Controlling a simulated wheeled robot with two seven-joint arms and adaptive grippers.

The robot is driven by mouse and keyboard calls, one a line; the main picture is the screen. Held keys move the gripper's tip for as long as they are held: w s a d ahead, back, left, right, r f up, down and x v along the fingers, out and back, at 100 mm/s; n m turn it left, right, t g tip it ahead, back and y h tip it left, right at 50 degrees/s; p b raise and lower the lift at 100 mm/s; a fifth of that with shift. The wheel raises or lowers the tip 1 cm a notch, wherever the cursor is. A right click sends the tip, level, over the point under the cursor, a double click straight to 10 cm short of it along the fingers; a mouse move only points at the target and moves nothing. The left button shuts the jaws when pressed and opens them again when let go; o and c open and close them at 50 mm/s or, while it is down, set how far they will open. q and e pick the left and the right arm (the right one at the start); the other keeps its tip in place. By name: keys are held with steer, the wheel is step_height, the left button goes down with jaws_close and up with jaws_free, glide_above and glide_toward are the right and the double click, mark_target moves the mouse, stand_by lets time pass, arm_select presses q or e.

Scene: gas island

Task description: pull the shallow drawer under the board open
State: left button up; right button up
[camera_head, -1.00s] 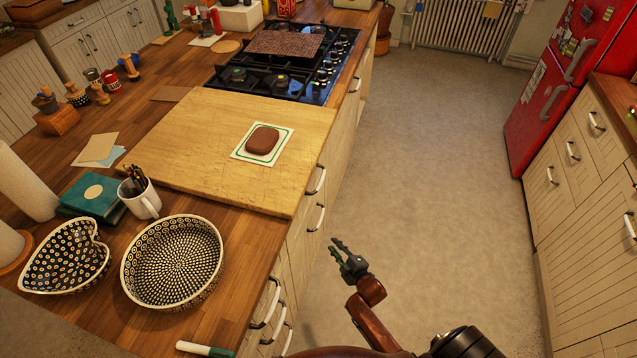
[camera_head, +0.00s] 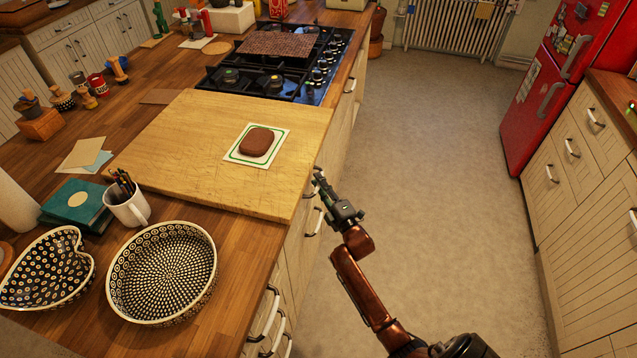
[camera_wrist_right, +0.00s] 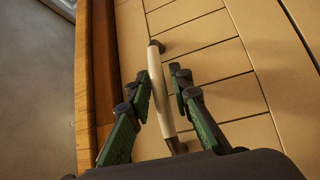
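The wooden board (camera_head: 180,165) lies on the island counter, with the drawer fronts below its right edge. The shallow drawer's front (camera_wrist_right: 205,55) is cream with dark grooves and looks closed. Its bar handle (camera_wrist_right: 156,85) has a pale grip and dark ends; in the head view my gripper largely hides it. My right gripper (camera_head: 325,188) is at the top handle under the board. In the wrist view its green-and-black fingers (camera_wrist_right: 159,76) are apart, one on each side of the handle, with small gaps visible. My left gripper is out of view.
Another handle (camera_head: 315,222) sits just below on the same cabinet. The grey floor (camera_head: 425,170) to the right is clear, up to the red fridge (camera_head: 545,95) and the opposite drawers. A patty on a card (camera_head: 257,143), patterned bowls (camera_head: 165,270) and a mug (camera_head: 130,207) stand above.

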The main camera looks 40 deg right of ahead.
steer(key=shift+w, duration=0.2)
jaws_close()
stand_by(0.5)
